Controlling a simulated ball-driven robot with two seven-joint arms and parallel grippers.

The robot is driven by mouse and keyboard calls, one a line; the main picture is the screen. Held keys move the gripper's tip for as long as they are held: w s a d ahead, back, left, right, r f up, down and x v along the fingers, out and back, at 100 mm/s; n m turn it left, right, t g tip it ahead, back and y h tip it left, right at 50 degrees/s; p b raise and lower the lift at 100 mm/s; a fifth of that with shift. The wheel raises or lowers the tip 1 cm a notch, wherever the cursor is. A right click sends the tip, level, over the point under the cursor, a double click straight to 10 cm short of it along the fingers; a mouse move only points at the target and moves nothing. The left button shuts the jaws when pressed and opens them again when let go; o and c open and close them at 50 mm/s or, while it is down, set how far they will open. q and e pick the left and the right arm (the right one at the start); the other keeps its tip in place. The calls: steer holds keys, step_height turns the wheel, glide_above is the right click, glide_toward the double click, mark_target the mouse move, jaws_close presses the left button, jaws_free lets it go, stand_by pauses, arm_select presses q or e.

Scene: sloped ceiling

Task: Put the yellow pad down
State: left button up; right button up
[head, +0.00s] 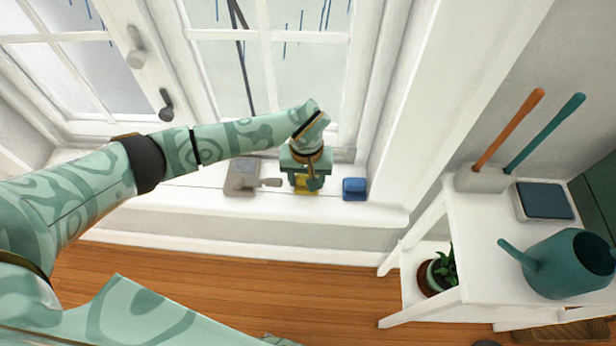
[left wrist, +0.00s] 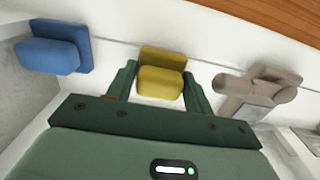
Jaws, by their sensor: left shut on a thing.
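The yellow pad (head: 304,186) is at the white window sill (head: 210,197), mostly hidden under my left gripper (head: 308,178) in the head view. In the left wrist view the yellow pad (left wrist: 161,80) sits between the two green fingers of my left gripper (left wrist: 160,75), which is shut on it. The pad looks very close to the sill; I cannot tell whether it touches. My right gripper is in neither view.
A blue pad (head: 355,189) lies on the sill right of the gripper, and a grey handled thing (head: 243,178) lies left of it. The window (head: 270,60) stands behind. A white shelf (head: 470,240) at the right holds a teal watering can (head: 570,262).

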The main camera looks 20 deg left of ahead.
mark_target(306, 177)
arm_select(q)
steer(key=shift+r, duration=0.15)
steer(key=o, duration=0.5)
steer(key=shift+f, duration=0.2)
steer(key=shift+o, duration=0.9)
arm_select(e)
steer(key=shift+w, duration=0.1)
arm_select(q)
steer(key=shift+r, duration=0.1)
step_height(306, 177, up, 12)
steer(key=p, duration=0.5)
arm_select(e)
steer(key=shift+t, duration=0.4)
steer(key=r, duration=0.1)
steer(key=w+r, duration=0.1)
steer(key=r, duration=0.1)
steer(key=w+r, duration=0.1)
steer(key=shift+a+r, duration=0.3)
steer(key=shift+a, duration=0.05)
arm_select(q)
steer(key=shift+r, duration=0.1)
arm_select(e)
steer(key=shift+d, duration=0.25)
arm_select(q)
steer(key=shift+s, duration=0.1)
